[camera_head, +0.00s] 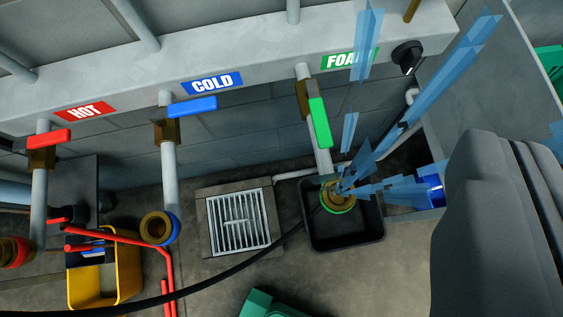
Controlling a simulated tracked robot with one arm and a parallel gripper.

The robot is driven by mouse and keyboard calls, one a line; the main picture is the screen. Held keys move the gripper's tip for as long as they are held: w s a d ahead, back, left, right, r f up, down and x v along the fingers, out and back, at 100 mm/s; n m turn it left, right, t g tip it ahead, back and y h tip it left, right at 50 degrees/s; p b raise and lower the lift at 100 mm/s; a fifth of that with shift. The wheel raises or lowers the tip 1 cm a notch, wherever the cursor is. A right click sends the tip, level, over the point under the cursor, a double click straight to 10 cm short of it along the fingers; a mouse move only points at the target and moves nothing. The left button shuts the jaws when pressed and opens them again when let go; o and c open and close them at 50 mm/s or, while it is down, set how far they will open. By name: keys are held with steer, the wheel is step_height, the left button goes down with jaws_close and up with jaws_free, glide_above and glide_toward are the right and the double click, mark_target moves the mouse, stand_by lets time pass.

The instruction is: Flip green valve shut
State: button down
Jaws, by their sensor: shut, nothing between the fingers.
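The green valve handle (320,122) is on the pipe under the green FOAM label (345,60), right of centre. It points down, roughly along its pipe (322,160). Translucent blue streaks (430,85) fan out from the brass coupling (338,196) at the foot of this pipe. My gripper (508,142) shows as large dark grey shapes at the lower right, shut and empty. It is apart from the green handle in the picture, to its right and below. Its lower part is cut off by the frame edge.
The blue handle (192,107) and red handle (48,139) lie crosswise to their pipes. A black tray (349,241) sits under the green valve, beside a floor drain (238,220). A yellow bin (130,278) and black hose (215,275) are lower left. A black knob (406,56) is upper right.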

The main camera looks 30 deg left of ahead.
mark_target(318, 113)
steer(key=w+a+f+n+g+p, duration=0.1)
steer(key=a+f+g+p, duration=0.1)
steer(key=a+f, duration=0.5)
steer(key=a+f+n+g+h+p, duration=0.1)
steer(key=a+f+p, duration=0.4)
steer(key=f, duration=0.6)
steer(key=shift+w+a+f+n+g+h, duration=0.35)
steer(key=shift+a+n+g, duration=0.35)
steer(key=shift+a, duration=0.4)
steer(key=shift+w+f, duration=0.1)
steer(key=w+d+f+p, duration=0.2)
steer(key=w+d+f, duration=0.3)
steer(key=w+f, duration=0.3)
steer(key=shift+d, duration=0.15)
